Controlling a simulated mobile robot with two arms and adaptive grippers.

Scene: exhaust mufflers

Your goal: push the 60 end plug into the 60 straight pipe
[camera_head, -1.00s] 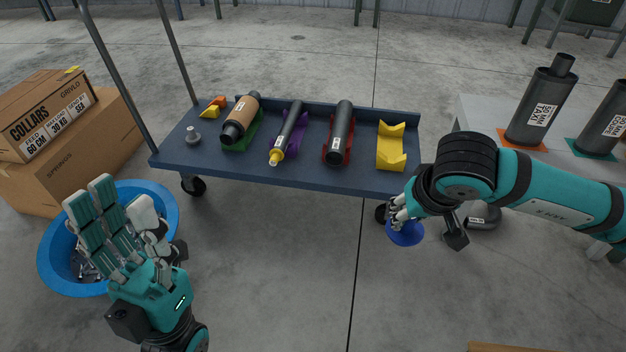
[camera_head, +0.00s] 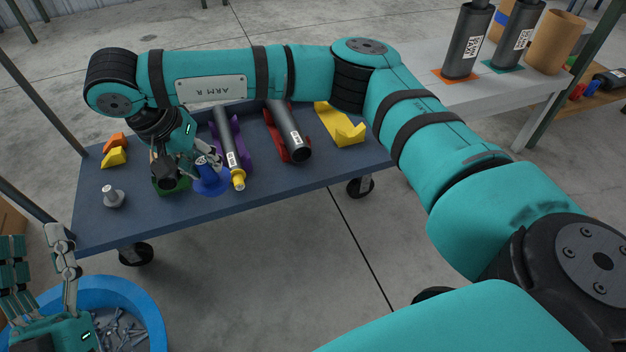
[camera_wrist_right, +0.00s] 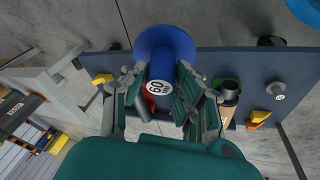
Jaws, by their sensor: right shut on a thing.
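The blue 60 end plug (camera_head: 212,186), a short cylinder with a wide flange, is in my right gripper (camera_head: 205,163). In the right wrist view the plug (camera_wrist_right: 166,45) shows its 60 label between the fingers (camera_wrist_right: 163,88). The gripper is shut on it, over the left part of the blue cart. A dark pipe (camera_head: 290,130) lies in a red cradle. A thin grey pipe (camera_head: 226,140) with a yellow end lies in a purple cradle, close right of the plug. I cannot read their sizes. My left gripper (camera_head: 40,262) is open and empty at the lower left.
The cart top (camera_head: 150,216) has free room at its front left. A grey plug (camera_head: 113,197) and yellow and orange wedges (camera_head: 114,156) stand left. A yellow cradle (camera_head: 343,126) is empty. A blue tub (camera_head: 135,300) holds metal parts. A grey table (camera_head: 425,95) with mufflers stands right.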

